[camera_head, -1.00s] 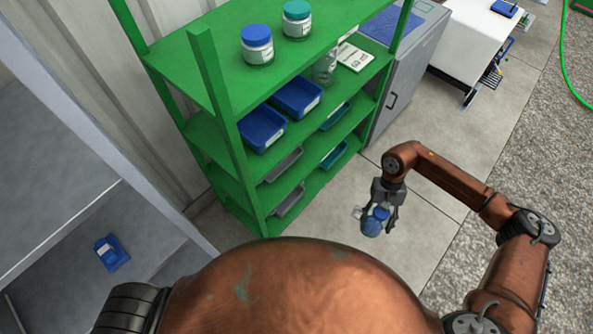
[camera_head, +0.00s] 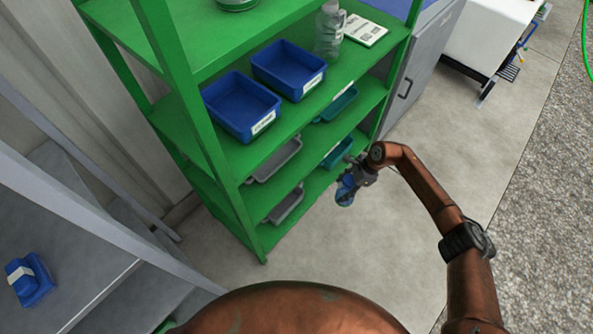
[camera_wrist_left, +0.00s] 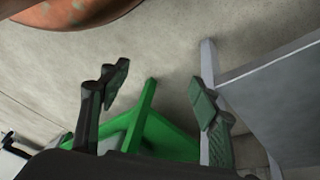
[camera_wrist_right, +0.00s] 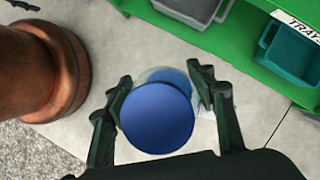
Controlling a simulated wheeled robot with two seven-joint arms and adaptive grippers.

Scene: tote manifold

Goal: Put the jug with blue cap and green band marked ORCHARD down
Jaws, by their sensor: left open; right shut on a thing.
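The jug (camera_head: 344,194) with the blue cap (camera_wrist_right: 157,118) is in my right gripper (camera_head: 350,180). In the right wrist view the fingers stand on both sides of the cap, and the jug's body is mostly hidden beneath it. The band and its lettering cannot be read. The jug hangs in the air in front of the green shelf unit's lower right side, apart from the shelves. My left gripper (camera_wrist_left: 155,105) shows only in the left wrist view. Its fingers are wide apart with nothing between them.
The green shelf unit (camera_head: 232,172) holds blue trays (camera_head: 240,104), grey and teal trays, a clear bottle (camera_head: 329,34) and a white card (camera_head: 364,31). A grey cabinet (camera_head: 425,60) stands right of it. A grey rack (camera_head: 95,290) with a blue bin is at left.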

